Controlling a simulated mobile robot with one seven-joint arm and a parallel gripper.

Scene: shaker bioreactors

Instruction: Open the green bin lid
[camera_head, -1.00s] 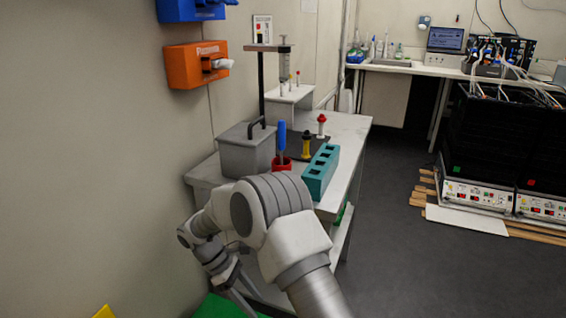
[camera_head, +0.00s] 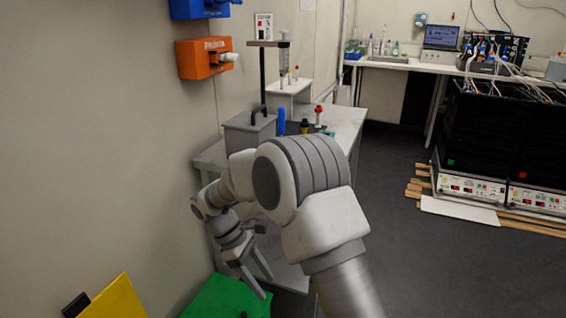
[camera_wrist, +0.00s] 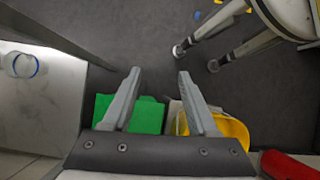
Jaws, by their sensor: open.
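The green bin lid (camera_head: 228,300) is at the bottom of the head view, flat and apparently closed, with its lower part cut off by the frame. My gripper (camera_head: 264,287) is open, pointing down over the right part of the green lid. In the wrist view, my gripper (camera_wrist: 159,74) has both fingers apart with nothing between them. The green lid (camera_wrist: 148,115) shows behind and between the fingers, partly hidden by the left finger and gripper body. I cannot tell whether a fingertip touches the lid.
A yellow bin (camera_head: 116,300) stands left of the green one; it also shows in the wrist view (camera_wrist: 233,132), beside a red object (camera_wrist: 290,165). The wall is close on the left. A bench (camera_head: 345,120) with a grey box (camera_head: 248,133) stands beyond my arm. Floor at right is open.

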